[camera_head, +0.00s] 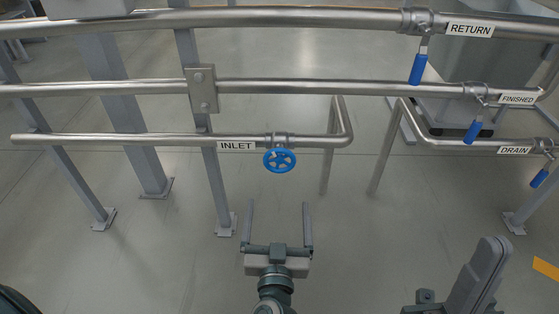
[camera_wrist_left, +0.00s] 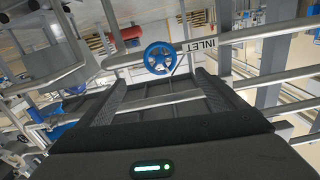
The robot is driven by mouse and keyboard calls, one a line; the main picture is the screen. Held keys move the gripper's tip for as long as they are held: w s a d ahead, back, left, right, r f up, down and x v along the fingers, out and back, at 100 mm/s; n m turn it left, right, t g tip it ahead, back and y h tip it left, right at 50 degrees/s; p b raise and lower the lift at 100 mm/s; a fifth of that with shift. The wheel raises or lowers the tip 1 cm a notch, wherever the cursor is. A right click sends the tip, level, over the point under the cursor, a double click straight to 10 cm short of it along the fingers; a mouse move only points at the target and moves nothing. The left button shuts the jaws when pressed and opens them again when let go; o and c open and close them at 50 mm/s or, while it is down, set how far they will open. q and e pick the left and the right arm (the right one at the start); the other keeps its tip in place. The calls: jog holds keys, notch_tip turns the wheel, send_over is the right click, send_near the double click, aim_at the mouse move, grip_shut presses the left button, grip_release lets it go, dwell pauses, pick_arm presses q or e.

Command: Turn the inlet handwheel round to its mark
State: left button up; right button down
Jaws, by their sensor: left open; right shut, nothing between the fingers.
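The blue inlet handwheel (camera_head: 280,160) sits on the lowest left pipe, just right of the white INLET label (camera_head: 237,145). It has a round rim with spokes. A small pale spot shows at its upper left; I cannot tell whether this is the mark. My left gripper (camera_head: 278,208) is open and empty, below and apart from the wheel in the head view. In the left wrist view the handwheel (camera_wrist_left: 158,57) shows beyond and between the open fingers. My right gripper (camera_head: 492,250) is shut and empty at the lower right, far from the wheel.
Blue lever handles hang at RETURN (camera_head: 418,69), FINISHED (camera_head: 473,131) and DRAIN (camera_head: 539,178) on the right. Long steel pipes run above the inlet pipe. Grey posts (camera_head: 214,180) stand on the left. The floor around my left gripper is clear.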

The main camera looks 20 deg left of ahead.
aim_at(279, 164)
pick_arm(q)
jog(key=x, duration=1.7)
jog(key=shift+w+f+b, duration=0.1)
jog(key=shift+w+b, duration=0.05)
jog(key=shift+b, duration=0.15)
jog(key=shift+c, duration=0.6)
jog(key=c, duration=0.9)
